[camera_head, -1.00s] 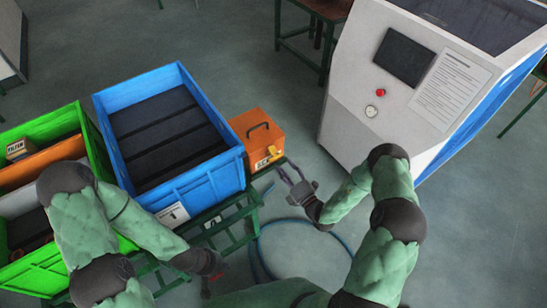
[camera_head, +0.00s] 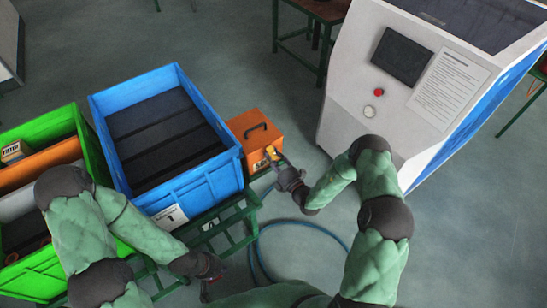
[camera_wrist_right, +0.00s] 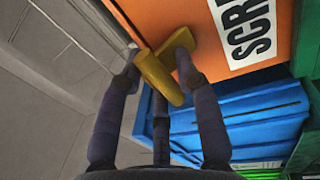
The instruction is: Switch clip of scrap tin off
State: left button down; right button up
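The scrap tin is an orange box (camera_head: 258,136) with a dark handle, to the right of the blue crate. In the right wrist view its orange face (camera_wrist_right: 185,20) bears a white label with partly visible lettering. A yellow clip (camera_wrist_right: 158,72) is on this face. My right gripper (camera_head: 277,162) is at the tin's front. In its wrist view the fingers (camera_wrist_right: 155,62) are apart, with the yellow clip between and close to the tips; I cannot tell whether they touch it. My left gripper (camera_head: 210,272) hangs low in front of the blue crate, its fingers unclear.
The blue crate (camera_head: 190,187) stands on a green frame (camera_head: 233,228) beside a green crate (camera_head: 93,150). A white machine (camera_head: 345,95) with a screen and red button is at the right. A blue hose (camera_head: 320,226) lies on otherwise open floor.

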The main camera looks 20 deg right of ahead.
jog(key=shift+s+d+f+t+y+b, duration=0.1)
jog(key=shift+f+t+y+b, duration=0.45)
jog(key=shift+t+b, duration=0.95)
grip_shut()
jog(key=shift+s+f+t+b, duration=0.15)
jog(key=shift+t+b, duration=0.25)
jog(key=shift+b, duration=0.9)
jog(key=o, duration=1)
grip_release()
jog(key=v, duration=1.2)
jog(key=shift+d, duration=0.1)
